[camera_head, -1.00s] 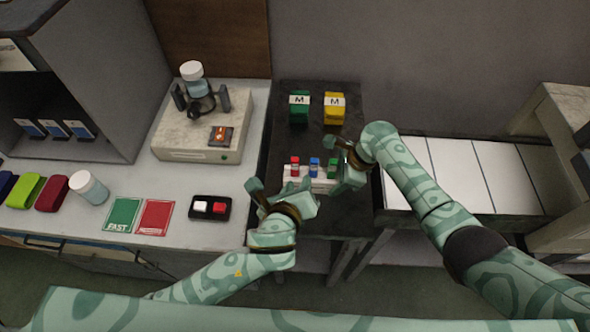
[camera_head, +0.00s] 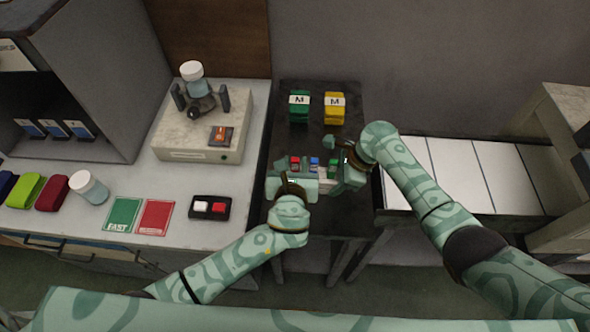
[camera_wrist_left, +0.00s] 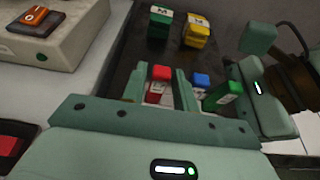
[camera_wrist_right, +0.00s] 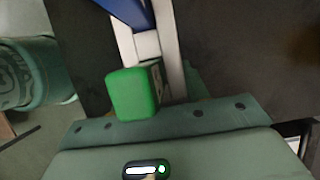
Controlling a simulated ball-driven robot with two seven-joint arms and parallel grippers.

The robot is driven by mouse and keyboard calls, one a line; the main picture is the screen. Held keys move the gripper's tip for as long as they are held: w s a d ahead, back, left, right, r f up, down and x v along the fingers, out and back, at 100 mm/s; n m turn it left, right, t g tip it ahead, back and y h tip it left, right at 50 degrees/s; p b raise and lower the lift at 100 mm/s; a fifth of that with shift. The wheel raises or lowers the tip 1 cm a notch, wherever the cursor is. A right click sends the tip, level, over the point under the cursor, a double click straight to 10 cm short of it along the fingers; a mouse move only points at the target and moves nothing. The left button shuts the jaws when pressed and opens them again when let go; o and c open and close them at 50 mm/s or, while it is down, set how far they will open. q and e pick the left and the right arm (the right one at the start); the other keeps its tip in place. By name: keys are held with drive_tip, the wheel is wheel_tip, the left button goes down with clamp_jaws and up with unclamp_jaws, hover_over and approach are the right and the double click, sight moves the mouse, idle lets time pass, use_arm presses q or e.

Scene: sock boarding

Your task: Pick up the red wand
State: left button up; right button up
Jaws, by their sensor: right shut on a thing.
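The red wand (camera_head: 295,163) stands in a white rack (camera_head: 325,173) on the dark table, beside a blue wand (camera_head: 314,162) and a green wand (camera_head: 333,165). In the left wrist view the red wand (camera_wrist_left: 158,80) is between the two fingers of my left gripper (camera_wrist_left: 160,92), which look open with gaps on both sides. The palm of my left gripper covers part of the rack in the head view.
Green (camera_head: 299,107) and yellow (camera_head: 334,108) blocks marked M stand behind the rack. White panels (camera_head: 460,175) lie to the right.

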use_arm(q)
drive_tip(key=shift+w+f, duration=0.25)
drive_tip(key=shift+w, duration=0.4)
clamp_jaws()
drive_tip(key=shift+r, duration=0.1)
wheel_tip(320, 180, up, 10)
drive_tip(key=shift+f, duration=0.1)
use_arm(e)
drive_tip(key=o, duration=1.2)
drive_tip(key=shift+r, duration=0.1)
